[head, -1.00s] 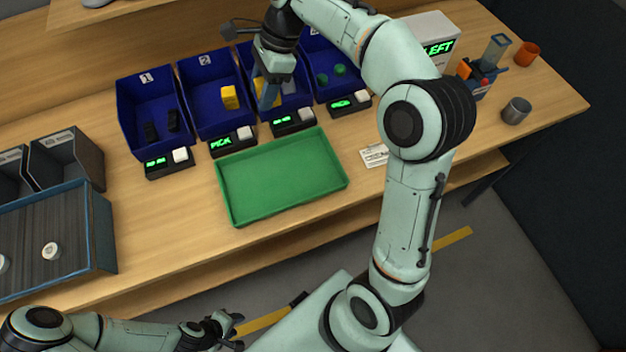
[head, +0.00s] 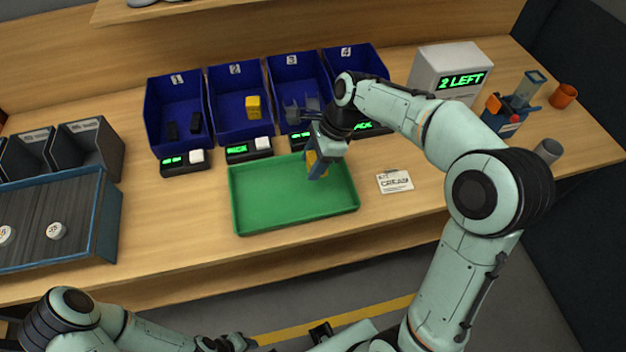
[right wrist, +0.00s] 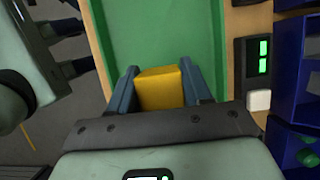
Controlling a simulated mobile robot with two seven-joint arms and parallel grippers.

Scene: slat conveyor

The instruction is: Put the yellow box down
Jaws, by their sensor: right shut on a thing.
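The yellow box (right wrist: 160,90) is between the two blue fingers of my right gripper (right wrist: 161,87) in the right wrist view, and the fingers are shut on it. In the head view the right gripper (head: 317,168) holds the yellow box (head: 311,160) over the right part of the green tray (head: 247,221), near its back edge. I cannot tell whether the box touches the tray floor. The tray looks otherwise empty. My left gripper (head: 238,342) is at the bottom of the head view, away from the table; its fingers are too small to read.
Blue bins stand behind the tray; bin 2 (head: 228,127) holds another yellow box (head: 253,106). Small display units with white buttons (head: 263,143) line the bins' front. A label card (head: 395,182) lies right of the tray. A display box (head: 432,62) reads "2 LEFT".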

